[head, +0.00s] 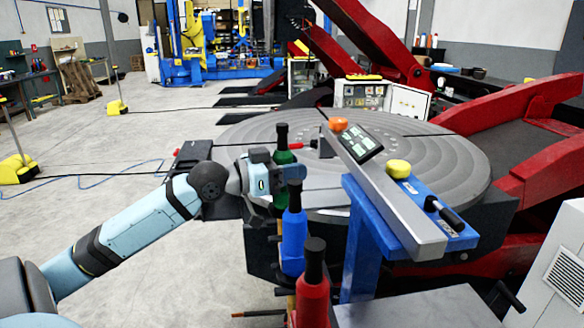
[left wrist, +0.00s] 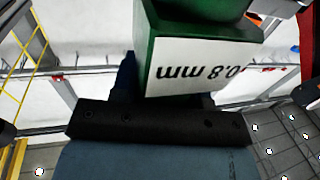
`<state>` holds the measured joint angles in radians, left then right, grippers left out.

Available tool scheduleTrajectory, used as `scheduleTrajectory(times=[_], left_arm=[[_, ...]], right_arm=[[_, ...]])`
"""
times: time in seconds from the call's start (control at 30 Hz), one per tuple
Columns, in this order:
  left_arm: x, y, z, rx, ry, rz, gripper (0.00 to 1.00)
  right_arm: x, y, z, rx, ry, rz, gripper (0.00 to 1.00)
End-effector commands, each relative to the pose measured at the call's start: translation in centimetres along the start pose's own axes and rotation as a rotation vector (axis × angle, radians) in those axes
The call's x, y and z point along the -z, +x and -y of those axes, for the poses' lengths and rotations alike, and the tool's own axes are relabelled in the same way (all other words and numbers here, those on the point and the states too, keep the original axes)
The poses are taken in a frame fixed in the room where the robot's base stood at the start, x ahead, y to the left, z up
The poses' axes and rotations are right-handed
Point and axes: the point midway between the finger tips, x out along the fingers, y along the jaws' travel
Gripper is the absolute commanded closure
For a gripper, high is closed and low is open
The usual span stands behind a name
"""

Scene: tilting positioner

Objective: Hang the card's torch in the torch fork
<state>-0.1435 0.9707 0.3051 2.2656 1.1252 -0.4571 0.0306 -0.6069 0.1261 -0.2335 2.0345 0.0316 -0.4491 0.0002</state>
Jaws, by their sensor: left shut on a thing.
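Three bottle-shaped torches with black tops stand in a row in the head view: a green torch (head: 282,158), a blue torch (head: 293,235) and a red torch (head: 312,295). My left gripper (head: 284,174) is shut on the green torch, which is upright. In the left wrist view the green torch (left wrist: 200,25) shows a white label (left wrist: 200,70) reading "0.8 mm" upside down. A small dark panel with a lit face (head: 363,143) sits by the grey beam; its text is too small to read. I cannot make out the torch fork for certain. My right gripper is not in view.
A large round grey turntable (head: 450,165) lies behind the torches. A grey beam (head: 395,205) on a blue stand (head: 362,240) crosses its front right, with an orange knob (head: 338,124) and a yellow knob (head: 398,168). Red machine arms (head: 540,170) stand at right. The floor at left is mostly open.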

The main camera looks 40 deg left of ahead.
Motion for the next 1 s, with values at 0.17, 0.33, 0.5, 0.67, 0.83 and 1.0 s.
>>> scheduleTrajectory(times=[0.17,0.33,0.5,0.67,0.83,1.0], left_arm=[[-0.2,-1.2,0.3,0.002,0.003,-0.003,0.82],[-0.1,-2.2,0.5,0.000,0.003,-0.002,0.82],[-0.1,-3.3,0.8,0.001,0.002,-0.003,0.82],[-0.1,-4.4,1.0,0.001,0.002,-0.003,0.82],[-0.1,-5.5,1.2,0.000,0.002,-0.004,0.82],[0.0,-6.6,1.5,0.002,0.001,-0.004,0.82]], right_arm=[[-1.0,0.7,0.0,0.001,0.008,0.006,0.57],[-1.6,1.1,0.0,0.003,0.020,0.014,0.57],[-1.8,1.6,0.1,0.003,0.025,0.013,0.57],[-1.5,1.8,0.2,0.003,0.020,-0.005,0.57],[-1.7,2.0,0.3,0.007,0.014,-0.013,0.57],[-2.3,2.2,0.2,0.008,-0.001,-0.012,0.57]])
